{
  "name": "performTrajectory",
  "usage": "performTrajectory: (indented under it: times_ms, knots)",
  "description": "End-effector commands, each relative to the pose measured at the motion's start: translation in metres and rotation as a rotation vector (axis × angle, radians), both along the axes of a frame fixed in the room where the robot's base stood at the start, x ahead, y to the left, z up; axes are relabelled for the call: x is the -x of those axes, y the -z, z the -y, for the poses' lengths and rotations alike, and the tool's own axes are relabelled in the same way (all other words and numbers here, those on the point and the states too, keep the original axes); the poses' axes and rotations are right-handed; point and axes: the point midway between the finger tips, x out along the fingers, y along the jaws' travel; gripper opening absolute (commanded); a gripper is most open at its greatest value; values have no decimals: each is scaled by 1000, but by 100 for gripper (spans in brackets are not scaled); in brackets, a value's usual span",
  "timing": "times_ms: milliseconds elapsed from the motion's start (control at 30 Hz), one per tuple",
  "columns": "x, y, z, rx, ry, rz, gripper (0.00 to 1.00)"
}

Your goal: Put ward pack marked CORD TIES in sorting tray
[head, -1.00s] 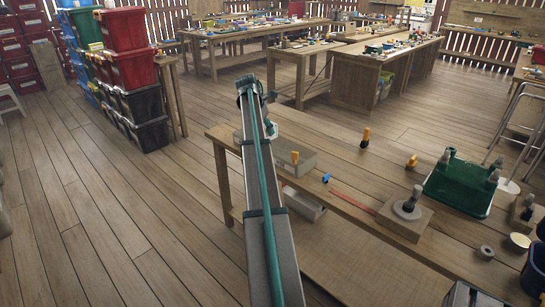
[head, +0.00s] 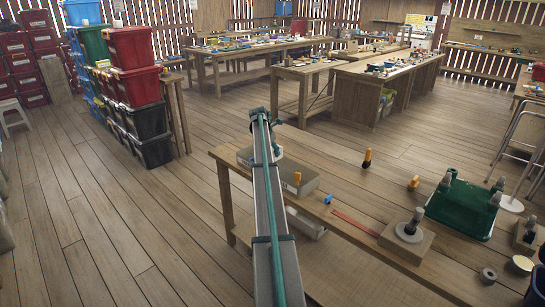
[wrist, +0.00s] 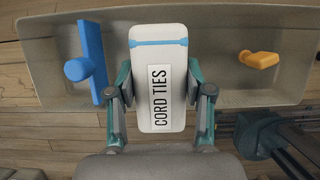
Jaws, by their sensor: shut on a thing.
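The white ward pack (wrist: 174,108) with a blue band and the label CORD TIES is upright in the wrist view. My gripper (wrist: 158,85) is shut on it, one finger at each side. Behind the pack is a shallow grey tray (wrist: 226,88). A blue T-shaped piece (wrist: 90,60) shows in its left part and an orange piece (wrist: 259,59) in its right part. In the head view, a grey tray (head: 308,182) is at the workbench's left end, partly behind my arm. The pack cannot be made out there.
The workbench (head: 345,190) also holds an orange-topped tool (head: 367,158), a small blue piece (head: 328,199), a block with a grey disc (head: 407,236) and a green bin (head: 463,209). Stacked bins (head: 135,90) stand on the floor at left. Open floor lies between.

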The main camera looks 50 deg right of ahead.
Motion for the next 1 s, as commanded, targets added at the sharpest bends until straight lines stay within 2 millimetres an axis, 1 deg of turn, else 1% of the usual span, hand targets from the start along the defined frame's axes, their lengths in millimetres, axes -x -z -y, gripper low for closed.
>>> performTrajectory:
  times_ms: [167, 233, 400, 467, 767, 1000]
  knots:
    - [-4, 7, 6, 1, 0, 0, 16]
    - [-7, 13, 10, 0, 0, -1, 16]
    - [-6, 36, 8, 0, 1, -1, 16]
    - [-6, 41, 8, 0, 1, -1, 16]
    - [-6, 43, 8, 0, 1, 0, 16]
    - [-6, 49, 8, 0, 0, 0, 16]
